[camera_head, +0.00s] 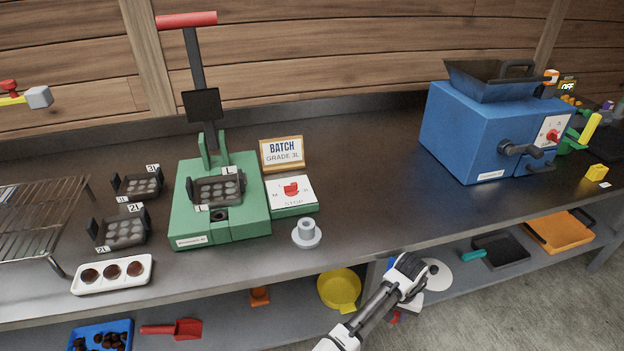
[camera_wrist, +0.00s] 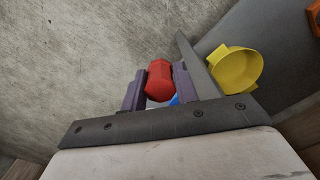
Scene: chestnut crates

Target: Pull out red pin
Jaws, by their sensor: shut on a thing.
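The red pin (camera_wrist: 159,80) is a faceted red piece between the two purple-grey fingers of my gripper (camera_wrist: 159,88) in the wrist view. The fingers are shut on it, one on each side. A small blue and white patch shows just below it; whether the pin sits in something there I cannot tell. In the head view my arm reaches to the front edge of the bench, right of centre. My gripper (camera_head: 396,312) hangs there below the bench top, mostly hidden by my wrist, with a small bit of red showing.
A yellow bowl (camera_head: 339,290) stands on the lower shelf left of my wrist; it also shows in the wrist view (camera_wrist: 236,68). A white disc (camera_head: 438,275) lies right of it.

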